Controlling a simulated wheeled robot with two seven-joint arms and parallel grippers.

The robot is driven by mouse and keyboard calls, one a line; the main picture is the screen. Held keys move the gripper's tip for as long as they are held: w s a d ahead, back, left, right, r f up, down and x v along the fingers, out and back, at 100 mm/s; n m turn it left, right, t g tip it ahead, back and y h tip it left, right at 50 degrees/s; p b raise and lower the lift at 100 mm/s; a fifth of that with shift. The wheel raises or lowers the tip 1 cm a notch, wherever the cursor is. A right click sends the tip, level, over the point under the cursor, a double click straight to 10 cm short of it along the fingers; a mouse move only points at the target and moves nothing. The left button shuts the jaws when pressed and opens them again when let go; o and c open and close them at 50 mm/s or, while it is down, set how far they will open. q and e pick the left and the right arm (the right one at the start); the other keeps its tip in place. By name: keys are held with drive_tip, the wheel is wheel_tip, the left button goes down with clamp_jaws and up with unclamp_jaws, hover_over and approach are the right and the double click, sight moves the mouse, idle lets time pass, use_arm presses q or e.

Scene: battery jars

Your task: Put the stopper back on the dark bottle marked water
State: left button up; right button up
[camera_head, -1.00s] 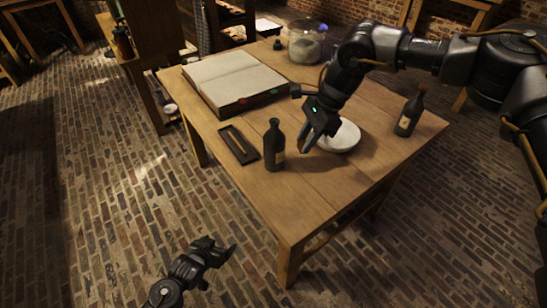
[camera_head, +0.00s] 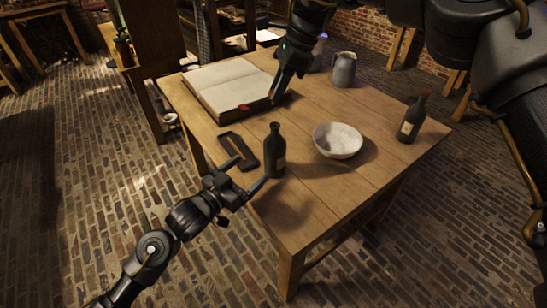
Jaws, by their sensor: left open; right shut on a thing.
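A dark bottle (camera_head: 274,152) with a pale label stands upright at the table's near left side. No coloured stopper shows on its top. A second dark bottle (camera_head: 410,121) with a reddish-brown top stands at the right; neither label is readable. My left gripper (camera_head: 252,170) is open, its fingers spread just left of the nearer bottle; one fingertip overlaps the bottle's lower edge in the picture, and I cannot tell if they touch. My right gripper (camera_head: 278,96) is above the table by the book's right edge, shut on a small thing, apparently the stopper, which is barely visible.
A black tray (camera_head: 228,137) lies left of the nearer bottle, partly behind my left gripper. An open book (camera_head: 228,79) lies at the back left. A white bowl (camera_head: 338,141) stands between the bottles, and a grey jug (camera_head: 344,69) stands behind. The front table corner is clear.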

drive_tip(key=shift+d, duration=0.1)
use_arm(q)
drive_tip(key=shift+w+d, duration=0.1)
drive_tip(key=shift+d, duration=0.05)
drive_tip(key=x, duration=1.1)
drive_tip(key=shift+w+d+f, duration=0.1)
drive_tip(key=shift+w+d, duration=0.15)
drive_tip(key=shift+w, duration=0.1)
drive_tip(key=shift+c, duration=0.4)
drive_tip(key=c, duration=1.4)
use_arm(e)
hover_over(273, 125)
drive_tip(key=d, duration=0.1)
drive_tip(key=shift+d+f, duration=0.2)
drive_tip(key=shift+f, duration=2.25)
drive_tip(key=shift+f, duration=0.1)
drive_tip(key=shift+f, duration=0.8)
drive_tip(key=shift+f, duration=0.65)
